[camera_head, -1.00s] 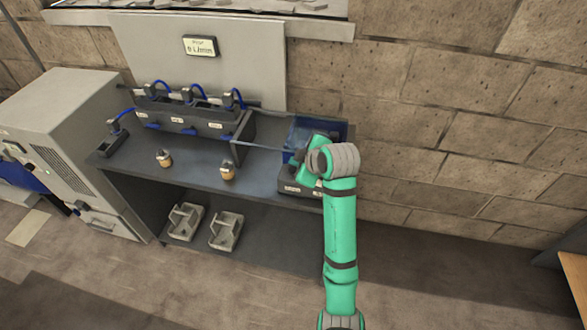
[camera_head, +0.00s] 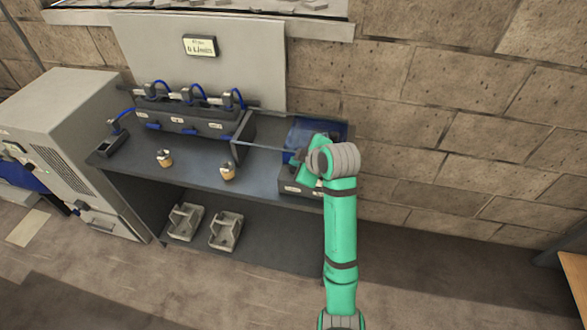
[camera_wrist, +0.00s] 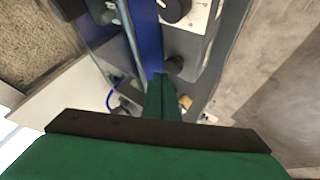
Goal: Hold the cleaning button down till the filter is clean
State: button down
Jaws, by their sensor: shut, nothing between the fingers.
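In the head view my green wrist (camera_head: 318,160) covers part of a dark unit with a pale label (camera_head: 293,189) at the bench's right end. A blue translucent housing (camera_head: 335,128), perhaps the filter's, stands behind my wrist. It shows as a blue strip (camera_wrist: 145,30) in the wrist view. The filter itself is not clearly visible.
A wall display (camera_head: 200,46) gives a blurred L/min reading, seemingly 6. Several blue-hosed fittings sit on a dark manifold (camera_head: 185,118). Two small brass-coloured parts (camera_head: 165,158) stand on the bench (camera_head: 200,178). Two grey trays (camera_head: 226,231) lie below. A grey cabinet (camera_head: 60,125) is left.

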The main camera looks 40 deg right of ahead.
jog(key=shift+f, duration=0.15)
dwell(0.7)
jog(key=shift+f, duration=0.3)
jog(key=shift+f, duration=0.55)
dwell(4.7)
dwell(0.4)
jog(key=shift+r, duration=1)
jog(key=shift+r, duration=0.15)
